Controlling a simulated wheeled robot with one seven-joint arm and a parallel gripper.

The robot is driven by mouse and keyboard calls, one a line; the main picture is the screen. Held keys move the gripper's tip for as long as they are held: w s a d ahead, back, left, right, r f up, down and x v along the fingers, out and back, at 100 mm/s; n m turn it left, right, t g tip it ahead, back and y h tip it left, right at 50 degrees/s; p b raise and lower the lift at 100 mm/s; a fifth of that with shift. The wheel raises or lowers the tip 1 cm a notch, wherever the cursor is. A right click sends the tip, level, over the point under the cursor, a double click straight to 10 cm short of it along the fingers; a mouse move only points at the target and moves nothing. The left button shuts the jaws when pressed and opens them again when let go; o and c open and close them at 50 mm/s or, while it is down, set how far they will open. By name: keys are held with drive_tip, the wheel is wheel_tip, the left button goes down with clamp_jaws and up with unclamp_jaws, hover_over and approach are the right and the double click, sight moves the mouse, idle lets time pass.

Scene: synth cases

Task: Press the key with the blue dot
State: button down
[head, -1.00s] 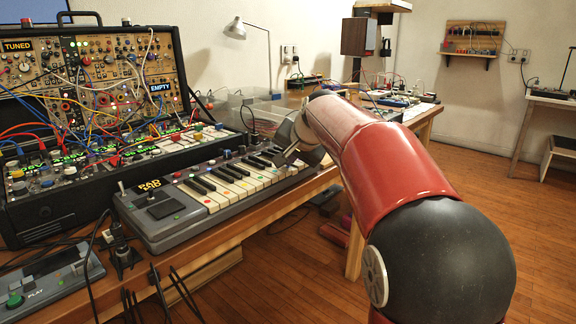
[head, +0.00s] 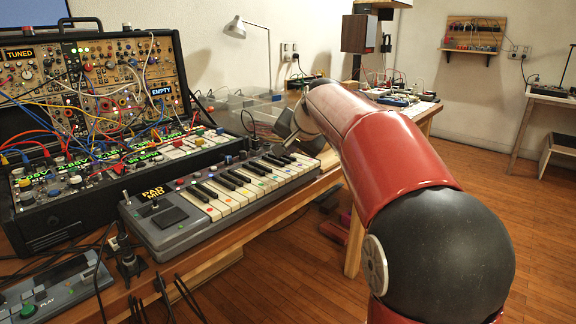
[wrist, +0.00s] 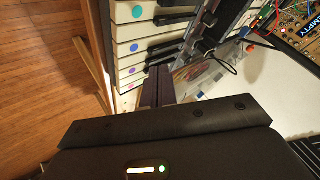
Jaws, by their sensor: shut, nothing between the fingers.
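The grey keyboard (head: 165,234) lies on the bench with coloured dots on its white keys. In the wrist view the key with the blue dot (wrist: 133,48) shows between a teal-dotted key (wrist: 137,11) and a violet-dotted key (wrist: 131,71); a pink-dotted key lies beyond that. My gripper (head: 287,142) is over the right end of the keyboard in the head view. It is shut and empty; its dark fingers also show in the wrist view (wrist: 157,72), beside the keys at the violet and pink end. I cannot tell whether the fingertips touch anything.
A modular synth rack (head: 100,90) with many patch cables stands behind and left of the keyboard. A lamp (head: 236,28) and a clear plastic bin (head: 240,103) are at the back. Another device (head: 50,285) is at lower left. Open floor lies right.

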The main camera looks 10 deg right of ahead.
wheel_tip(320, 180, up, 3)
drive_tip(key=shift+f+p, duration=0.2)
drive_tip(key=shift+p, duration=0.65)
drive_tip(key=shift+f, duration=0.1)
drive_tip(key=s+f+n+g, duration=0.1)
drive_tip(key=s+f, duration=0.4)
drive_tip(key=s, duration=0.7)
drive_tip(key=s+f+n+g+h, duration=0.1)
drive_tip(key=s+f+n, duration=0.2)
drive_tip(key=s, duration=0.9)
drive_tip(key=s+f+n+g+h, duration=0.1)
drive_tip(key=s+f+n, duration=0.1)
drive_tip(key=s+f, duration=0.6)
drive_tip(key=s, duration=0.4)
drive_tip(key=shift+s+f+n, duration=0.25)
drive_tip(key=shift+s+n, duration=0.05)
drive_tip(key=shift+s, duration=0.05)
